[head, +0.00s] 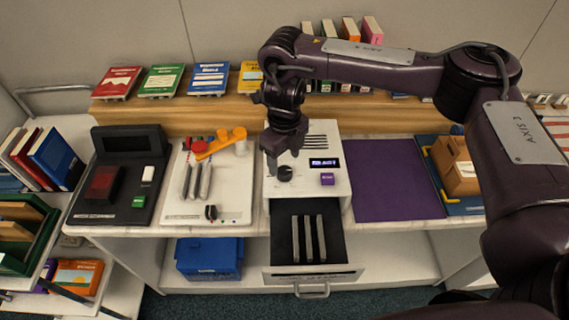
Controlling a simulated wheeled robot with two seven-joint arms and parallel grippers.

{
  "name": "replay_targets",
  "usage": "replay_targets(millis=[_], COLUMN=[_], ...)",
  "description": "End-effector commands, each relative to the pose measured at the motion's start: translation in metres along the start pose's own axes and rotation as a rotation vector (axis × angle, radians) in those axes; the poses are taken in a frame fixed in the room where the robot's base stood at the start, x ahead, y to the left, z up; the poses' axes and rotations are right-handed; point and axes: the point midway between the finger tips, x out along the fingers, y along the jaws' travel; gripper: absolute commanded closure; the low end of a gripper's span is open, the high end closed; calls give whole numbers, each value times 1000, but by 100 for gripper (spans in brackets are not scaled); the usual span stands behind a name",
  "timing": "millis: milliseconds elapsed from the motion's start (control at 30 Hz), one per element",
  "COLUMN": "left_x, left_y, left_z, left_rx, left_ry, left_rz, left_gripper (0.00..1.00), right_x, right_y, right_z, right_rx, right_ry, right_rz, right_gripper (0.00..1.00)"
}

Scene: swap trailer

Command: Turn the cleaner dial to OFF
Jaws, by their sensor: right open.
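A white boxy machine (303,188) stands in the middle of the counter, probably the cleaner. Its front has a black round dial (285,173), a small lit display (324,162) and a purple button (327,179). The dial's setting is too small to read. My right gripper (284,157) points down at the dial, open and empty, just above or in front of it; I cannot tell whether it touches. It hides part of the machine's left side. My left gripper is not in view.
A drawer (314,273) with upright grey pieces is pulled out below the machine. A white panel (235,200) with another black knob (211,212) lies left, beside a black card device (110,205). A purple mat (390,180) lies clear on the right. Books line the back ledge.

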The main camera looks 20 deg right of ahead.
Motion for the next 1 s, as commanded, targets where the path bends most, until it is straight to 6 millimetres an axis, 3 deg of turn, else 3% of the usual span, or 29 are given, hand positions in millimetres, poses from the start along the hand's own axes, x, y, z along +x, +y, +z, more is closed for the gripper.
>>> replay_targets(millis=[100,300,1000], left_x=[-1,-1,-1], left_y=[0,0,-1], left_z=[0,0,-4], left_rx=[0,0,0], left_ry=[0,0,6], left_rz=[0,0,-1], left_gripper=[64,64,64], right_x=[-20,-37,-38], right_y=[-1,-1,0], right_z=[0,0,0], right_rx=[-1,1,1], right_ry=[-2,0,1], right_rz=[-4,-2,0], right_gripper=[41,41,41])
